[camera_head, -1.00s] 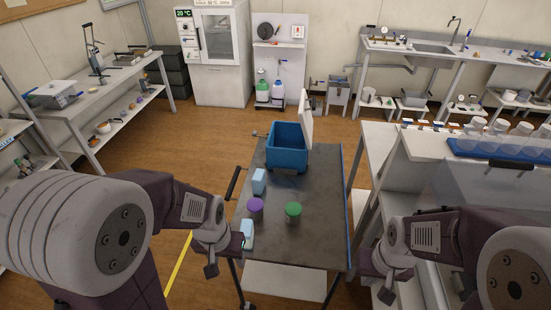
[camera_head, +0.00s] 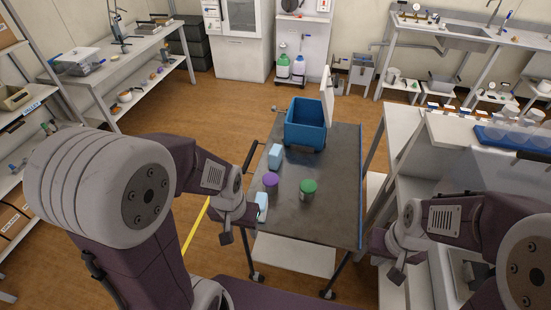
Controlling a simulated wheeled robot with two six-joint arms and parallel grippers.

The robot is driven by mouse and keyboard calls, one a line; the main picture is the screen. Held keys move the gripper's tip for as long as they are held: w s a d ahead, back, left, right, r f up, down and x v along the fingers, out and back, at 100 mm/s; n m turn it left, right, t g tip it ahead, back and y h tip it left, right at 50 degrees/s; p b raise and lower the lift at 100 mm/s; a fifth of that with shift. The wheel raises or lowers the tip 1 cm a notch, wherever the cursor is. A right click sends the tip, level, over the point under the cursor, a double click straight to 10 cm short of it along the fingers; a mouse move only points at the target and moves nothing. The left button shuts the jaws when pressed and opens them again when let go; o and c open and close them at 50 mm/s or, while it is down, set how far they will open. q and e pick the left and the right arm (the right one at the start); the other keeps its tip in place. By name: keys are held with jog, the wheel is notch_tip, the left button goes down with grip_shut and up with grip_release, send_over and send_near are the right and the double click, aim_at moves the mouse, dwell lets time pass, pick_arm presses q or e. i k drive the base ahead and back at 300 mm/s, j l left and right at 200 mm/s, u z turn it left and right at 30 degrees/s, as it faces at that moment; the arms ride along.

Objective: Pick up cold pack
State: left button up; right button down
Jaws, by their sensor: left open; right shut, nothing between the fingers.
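Two light-blue blocks that look like cold packs are on the dark-topped cart (camera_head: 335,190). One cold pack (camera_head: 275,156) stands near the cart's left edge, in front of the blue cooler box. My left gripper (camera_head: 227,238) is open and empty, just left of the nearer cold pack. My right gripper (camera_head: 397,276) is shut and empty, right of the cart.
A purple-lidded jar (camera_head: 270,180) and a green-lidded jar (camera_head: 308,188) stand on the cart. The cart's handle (camera_head: 250,157) sticks out on its left. Floor is free left of the cart.

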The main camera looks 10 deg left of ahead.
aim_at(261, 198)
jog(key=i+j+z, duration=0.2)
jog(key=j+z, duration=0.2)
jog(key=j, duration=0.5)
jog(key=j+z, duration=0.45)
jog(key=j, duration=0.45)
jog(key=j+z, duration=0.4)
jog(key=j, duration=0.55)
